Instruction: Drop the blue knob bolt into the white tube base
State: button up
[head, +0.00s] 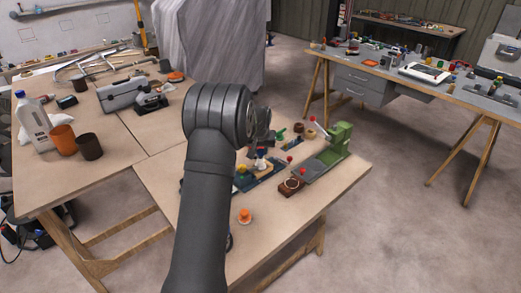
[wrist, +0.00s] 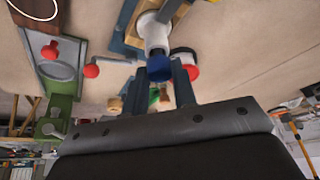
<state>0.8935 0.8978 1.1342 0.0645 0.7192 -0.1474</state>
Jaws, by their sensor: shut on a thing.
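The blue knob bolt (wrist: 160,68) is between the two fingertips of my gripper (wrist: 161,80) in the wrist view, and the gripper is shut on it. A white tube (wrist: 157,36) lines up directly beyond the knob, rising from a pale round base. The knob covers the tube's near end, so I cannot tell whether the bolt is inside it or only over it. In the head view my gripper (head: 262,138) is over the parts on the near table, partly hidden by my arm.
A red-capped part (wrist: 186,62) stands close beside the knob. A green press-like tool (head: 328,152) stands to the right, with a brown block (head: 291,187) before it. An orange knob (head: 245,215) sits nearer the table edge. The table's right front corner is mostly clear.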

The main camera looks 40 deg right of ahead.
jog(key=shift+f, duration=0.65)
dwell(0.3)
jog(key=o, duration=0.7)
jog(key=shift+r, duration=0.1)
jog(key=shift+v, duration=5.5)
jog(key=x, duration=0.8)
jog(key=shift+w+f, duration=0.1)
jog(key=shift+f, duration=0.25)
